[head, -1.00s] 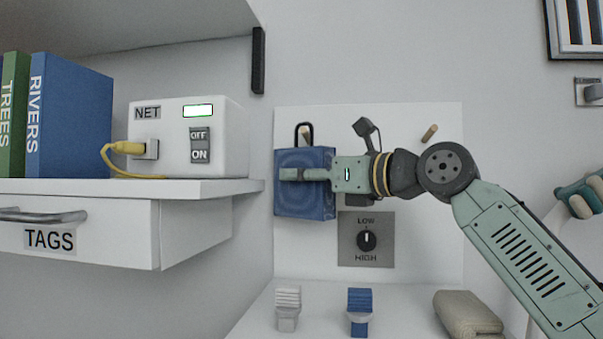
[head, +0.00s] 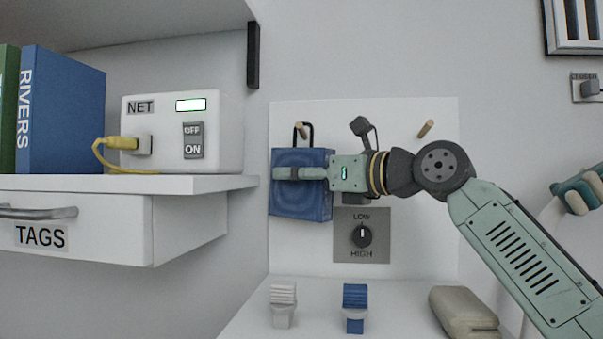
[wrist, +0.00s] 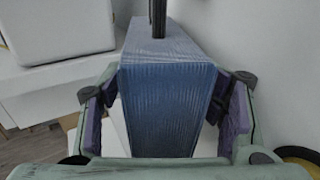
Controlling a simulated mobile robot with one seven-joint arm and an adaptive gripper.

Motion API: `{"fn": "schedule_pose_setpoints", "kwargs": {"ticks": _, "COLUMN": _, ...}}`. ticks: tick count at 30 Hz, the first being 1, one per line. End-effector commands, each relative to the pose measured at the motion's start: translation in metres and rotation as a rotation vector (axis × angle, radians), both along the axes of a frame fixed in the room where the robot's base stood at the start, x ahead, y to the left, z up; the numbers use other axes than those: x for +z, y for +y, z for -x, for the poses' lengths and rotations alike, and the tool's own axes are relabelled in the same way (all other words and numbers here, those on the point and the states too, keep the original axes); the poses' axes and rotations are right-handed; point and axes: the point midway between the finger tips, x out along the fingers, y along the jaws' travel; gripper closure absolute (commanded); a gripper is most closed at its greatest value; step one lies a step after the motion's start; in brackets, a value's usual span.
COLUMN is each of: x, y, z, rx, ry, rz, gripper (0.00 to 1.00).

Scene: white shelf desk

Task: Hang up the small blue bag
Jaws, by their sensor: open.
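The small blue bag (head: 302,205) is upright against the white back panel, below the left wooden peg (head: 301,130). Its black handle (head: 311,133) stands up, and the peg shows within the loop in the head view. My gripper (head: 287,173) reaches in from the right, in front of the bag's upper part. In the wrist view the fingers are open, one on each side of the blue bag (wrist: 168,95). A gap shows on the left; the right finger is close to the bag's side, and I cannot tell if it touches.
A second wooden peg (head: 426,129) to the right is bare. A knob plate (head: 375,248) is below my gripper. White (head: 283,305) and blue (head: 355,308) clips and a beige object (head: 463,313) are on the desk. A shelf (head: 120,184) with a white NET box (head: 220,135) is at left.

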Motion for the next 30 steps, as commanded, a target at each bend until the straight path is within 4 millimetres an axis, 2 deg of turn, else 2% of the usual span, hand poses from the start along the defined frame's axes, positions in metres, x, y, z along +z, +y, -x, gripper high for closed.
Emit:
{"fn": "schedule_pose_setpoints", "kwargs": {"ticks": 8, "x": 0.001, "y": -0.006, "z": 0.004, "rx": -0.001, "ry": -0.001, "rz": -0.003, "gripper": 0.4}}
{"fn": "schedule_pose_setpoints", "kwargs": {"ticks": 21, "x": 0.001, "y": -0.07, "z": 0.061, "rx": -0.001, "ry": -0.001, "rz": -0.003, "gripper": 0.4}}
{"fn": "schedule_pose_setpoints", "kwargs": {"ticks": 25, "x": 0.001, "y": -0.083, "z": 0.073, "rx": -0.001, "ry": -0.001, "rz": -0.002, "gripper": 0.4}}
{"fn": "schedule_pose_setpoints", "kwargs": {"ticks": 30, "x": 0.001, "y": -0.09, "z": 0.079, "rx": 0.0, "ry": 0.0, "rz": 0.0, "gripper": 0.4}}
